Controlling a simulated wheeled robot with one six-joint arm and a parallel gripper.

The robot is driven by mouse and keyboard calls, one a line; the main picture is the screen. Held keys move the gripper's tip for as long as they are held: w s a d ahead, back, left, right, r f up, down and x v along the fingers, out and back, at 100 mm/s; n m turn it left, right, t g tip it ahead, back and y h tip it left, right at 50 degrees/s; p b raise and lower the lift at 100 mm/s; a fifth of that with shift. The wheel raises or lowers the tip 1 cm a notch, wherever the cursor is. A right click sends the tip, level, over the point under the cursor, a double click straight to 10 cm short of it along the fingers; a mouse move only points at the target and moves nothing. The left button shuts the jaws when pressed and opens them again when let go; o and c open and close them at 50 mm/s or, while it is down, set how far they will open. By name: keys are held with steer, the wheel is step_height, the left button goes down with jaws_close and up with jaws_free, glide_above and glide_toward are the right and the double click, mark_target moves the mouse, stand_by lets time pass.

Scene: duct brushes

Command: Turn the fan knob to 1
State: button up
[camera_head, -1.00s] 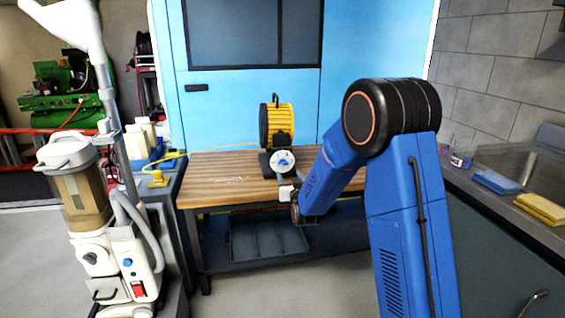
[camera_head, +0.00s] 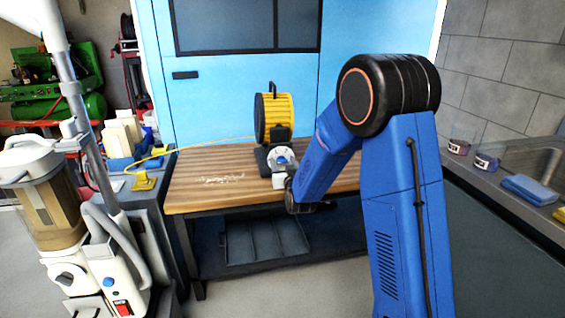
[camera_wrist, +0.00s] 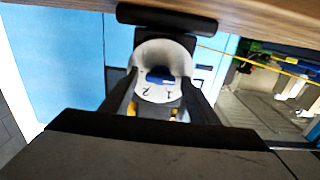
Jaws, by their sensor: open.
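The yellow drum fan (camera_head: 274,118) stands on the wooden table with a pale round dial (camera_head: 282,154) at its front. In the wrist view the white dial (camera_wrist: 167,58) carries a blue knob (camera_wrist: 160,75) and the printed numbers 1 and 2. Which number the knob points at cannot be told. My gripper (camera_wrist: 160,108) is open, its dark fingers on either side of the lower part of the dial in that view. I cannot tell whether they touch it. In the head view my arm reaches the table's front edge, and the wrist hides the fingertips.
The wooden table (camera_head: 200,195) has pale debris (camera_head: 222,179) left of the fan. A yellow cord (camera_head: 190,149) runs from the fan to a yellow plug at left. A white vacuum (camera_head: 45,190) stands left; a sink counter (camera_head: 490,165) runs along the right.

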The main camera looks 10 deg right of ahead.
steer(key=c, duration=1.1)
steer(key=shift+o, duration=0.2)
steer(key=shift+m, duration=0.3)
steer(key=m, duration=0.5)
steer(key=shift+d, duration=0.1)
steer(key=m, duration=0.6)
steer(key=shift+d+f, duration=0.1)
steer(key=shift+f, duration=0.05)
steer(key=o, duration=1.1)
steer(key=shift+c, duration=0.2)
